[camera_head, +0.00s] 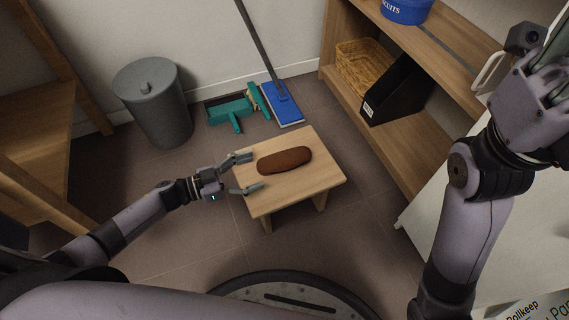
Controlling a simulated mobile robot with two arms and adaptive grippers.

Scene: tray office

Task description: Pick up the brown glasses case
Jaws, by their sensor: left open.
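The brown glasses case (285,161) lies on top of a small light wooden stool (290,196), with its long side running left to right. My left gripper (254,173) is open at the stool's left edge. Its two fingers point right toward the near end of the case, one finger farther back and one nearer to me. The case looks just beyond the fingertips, and nothing is between them. My right arm is raised at the right of the picture, with its hand (545,75) at the upper right; its finger state is not clear.
A grey bin (153,105) stands at the back left. A teal dustpan (232,112) and a blue mop (284,104) lie behind the stool. A wooden shelf with a basket (363,70) and a black file holder (396,90) stands at right.

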